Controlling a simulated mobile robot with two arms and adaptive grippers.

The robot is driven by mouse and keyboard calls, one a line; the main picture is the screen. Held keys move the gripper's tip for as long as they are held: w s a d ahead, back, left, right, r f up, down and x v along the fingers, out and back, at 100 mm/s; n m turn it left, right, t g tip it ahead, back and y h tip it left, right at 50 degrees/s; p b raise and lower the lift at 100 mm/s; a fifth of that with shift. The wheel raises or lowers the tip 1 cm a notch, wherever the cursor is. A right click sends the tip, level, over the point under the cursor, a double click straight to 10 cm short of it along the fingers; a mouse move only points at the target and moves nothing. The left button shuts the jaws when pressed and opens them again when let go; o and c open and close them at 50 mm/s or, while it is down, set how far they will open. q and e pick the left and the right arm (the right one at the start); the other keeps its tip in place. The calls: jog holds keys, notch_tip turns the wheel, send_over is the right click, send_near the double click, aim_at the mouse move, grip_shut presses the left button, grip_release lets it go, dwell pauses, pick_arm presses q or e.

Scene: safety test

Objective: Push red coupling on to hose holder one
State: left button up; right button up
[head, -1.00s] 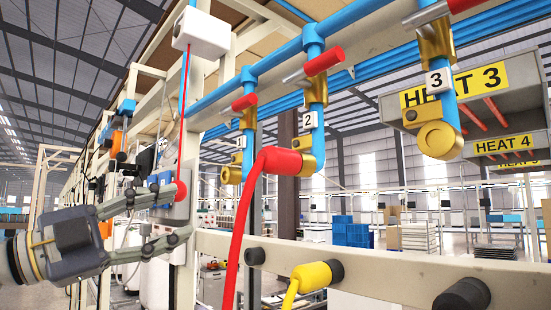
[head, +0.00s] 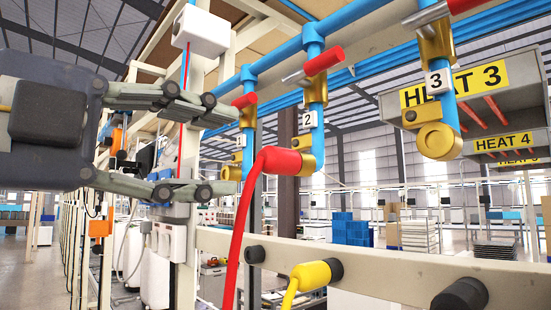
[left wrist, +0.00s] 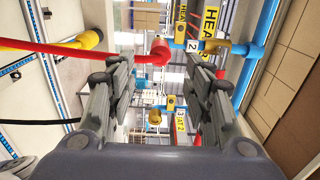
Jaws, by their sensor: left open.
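The red coupling (head: 277,160) on the end of the red hose (head: 236,235) sits against the brass outlet (head: 309,155) of the pipe labelled 2. In the left wrist view the red coupling (left wrist: 160,50) shows beyond the fingers, near the middle top. My left gripper (head: 206,146) is open and empty, to the left of the coupling and apart from it. A bare black holder (head: 255,256) sticks out of the cream beam below the coupling; no number shows on it. My right gripper is not in view.
A yellow coupling (head: 312,276) sits on the middle black holder (head: 335,269). Another bare black holder (head: 462,296) is at the right of the cream beam (head: 390,286). Red-handled valves and blue pipes hang above. A cream post (head: 190,240) stands behind my left gripper.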

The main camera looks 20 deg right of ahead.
aim_at(262, 161)
pick_arm(q)
jog(key=p+x, duration=0.2)
jog(key=x, duration=0.2)
jog(key=shift+d+r, duration=0.1)
jog(key=shift+r, duration=0.05)
jog(key=b+x, duration=0.1)
jog(key=x, duration=0.2)
jog(key=shift+d+f+b, duration=0.1)
jog(key=shift+f+b, duration=0.25)
jog(key=shift+w+d+r, duration=0.1)
jog(key=shift+w+d, duration=0.25)
jog(key=shift+d, duration=0.3)
jog(key=shift+b, duration=0.4)
jog(key=shift+b, duration=0.4)
jog(key=shift+b, duration=0.55)
